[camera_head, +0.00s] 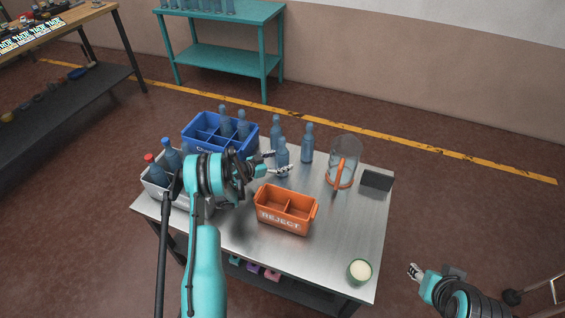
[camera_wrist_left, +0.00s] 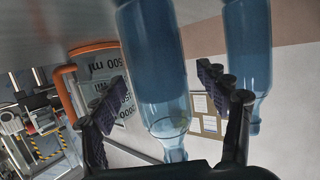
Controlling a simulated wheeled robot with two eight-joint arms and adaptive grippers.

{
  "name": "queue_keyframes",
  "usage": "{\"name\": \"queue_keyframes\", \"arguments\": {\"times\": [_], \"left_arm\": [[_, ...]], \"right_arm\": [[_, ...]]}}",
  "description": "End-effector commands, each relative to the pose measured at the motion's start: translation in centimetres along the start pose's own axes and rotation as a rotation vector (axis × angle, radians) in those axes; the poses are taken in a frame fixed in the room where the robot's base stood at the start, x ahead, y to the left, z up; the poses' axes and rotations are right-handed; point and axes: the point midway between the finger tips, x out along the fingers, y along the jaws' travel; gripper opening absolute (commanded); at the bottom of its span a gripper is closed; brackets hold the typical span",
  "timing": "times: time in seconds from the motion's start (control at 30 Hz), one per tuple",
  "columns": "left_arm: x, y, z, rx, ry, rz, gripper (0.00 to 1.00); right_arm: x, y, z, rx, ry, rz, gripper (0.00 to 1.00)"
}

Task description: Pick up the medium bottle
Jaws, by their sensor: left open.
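Several blue-grey bottles stand upright on the metal table; the nearest of the loose ones (camera_head: 282,160) is at my left gripper (camera_head: 277,162). Behind it stand another bottle (camera_head: 276,132) and one to the right (camera_head: 307,146). I cannot tell for sure which is the medium one. In the left wrist view, my open left gripper (camera_wrist_left: 170,112) has one finger on each side of a bottle (camera_wrist_left: 153,65), with gaps visible; a second bottle (camera_wrist_left: 248,45) is beyond the right finger. My right gripper (camera_head: 416,271) is off the table's right side, too small to read.
The orange REJECT bin (camera_head: 287,222) is in front. A clear jug (camera_head: 345,155) and dark block (camera_head: 377,181) stand right; a green cup (camera_head: 360,271) is near the front edge.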

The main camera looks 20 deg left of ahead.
Motion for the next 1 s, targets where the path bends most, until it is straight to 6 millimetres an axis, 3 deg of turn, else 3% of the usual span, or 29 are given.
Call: {"name": "queue_keyframes", "arguments": {"times": [0.23,0.5,0.57,0.77,1.0], "left_arm": [[3.9,0.1,0.1,0.001,0.000,0.002,0.75],[4.5,0.0,-0.2,0.000,0.000,0.000,0.75],[4.5,0.0,-0.2,0.000,0.000,0.000,0.62],[4.5,0.0,-0.2,0.000,0.000,0.000,0.09],[4.5,0.0,-0.2,0.000,0.000,0.000,0.02]], "right_arm": [[1.8,0.0,1.3,0.000,0.000,0.000,0.40],[1.7,0.0,1.2,0.000,0.000,0.000,0.40],[1.7,0.0,1.2,0.000,0.000,0.000,0.40],[1.7,0.0,1.2,0.000,0.000,0.000,0.40],[1.7,0.0,1.2,0.000,0.000,0.000,0.40]]}}
